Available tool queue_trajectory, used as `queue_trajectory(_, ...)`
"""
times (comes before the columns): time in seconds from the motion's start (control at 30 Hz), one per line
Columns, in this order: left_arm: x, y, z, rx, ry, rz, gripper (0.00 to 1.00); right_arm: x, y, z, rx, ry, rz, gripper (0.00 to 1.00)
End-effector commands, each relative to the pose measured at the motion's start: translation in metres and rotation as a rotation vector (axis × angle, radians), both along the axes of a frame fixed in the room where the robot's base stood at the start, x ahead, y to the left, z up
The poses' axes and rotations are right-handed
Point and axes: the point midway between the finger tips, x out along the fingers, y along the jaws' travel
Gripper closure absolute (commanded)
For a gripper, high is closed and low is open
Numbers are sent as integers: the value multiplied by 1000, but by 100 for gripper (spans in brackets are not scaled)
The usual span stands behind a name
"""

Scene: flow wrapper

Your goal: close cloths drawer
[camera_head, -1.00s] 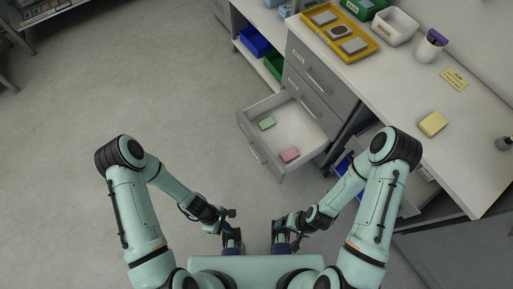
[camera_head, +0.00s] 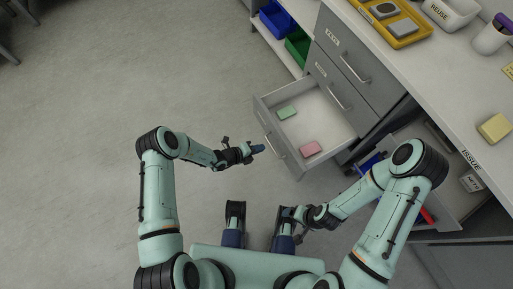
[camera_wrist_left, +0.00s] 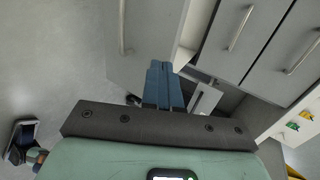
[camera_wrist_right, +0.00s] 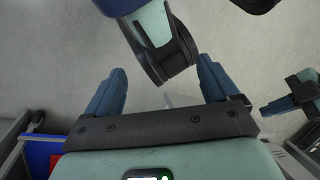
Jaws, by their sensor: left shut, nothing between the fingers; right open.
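My right gripper is open and empty in the right wrist view (camera_wrist_right: 162,88), low beside my base.
Closed drawers (camera_head: 345,60) with bar handles rise above the open one. A white counter (camera_head: 440,75) holds a yellow tray (camera_head: 416,34), a white bin and a yellow block (camera_head: 495,128). Blue (camera_head: 278,18) and green bins sit on a shelf behind. The floor at left is clear.

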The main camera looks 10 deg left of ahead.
Motion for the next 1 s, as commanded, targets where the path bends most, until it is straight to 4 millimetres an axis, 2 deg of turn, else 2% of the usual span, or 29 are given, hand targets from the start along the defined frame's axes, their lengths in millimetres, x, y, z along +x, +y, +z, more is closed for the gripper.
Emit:
queue_trajectory(0.03, 5, -10, -10, -1, 1, -4, 100, 5, -2, -7, -7, -13, -6, 12)
queue_trajectory(0.27, 29, -44, -34, 1, 1, -4, 100, 28, -13, -26, -37, -75, -32, 12)
queue_trajectory(0.4, 43, -61, -31, 1, -2, -6, 100, 35, -17, -30, -45, -94, -40, 12)
queue_trajectory(0.6, 52, -72, -31, 3, 0, -3, 100, 42, -20, -33, -53, -111, -46, 12)
queue_trajectory(1.0, 52, -74, -30, 2, 0, -4, 100, 42, -20, -33, -53, -113, -47, 12)
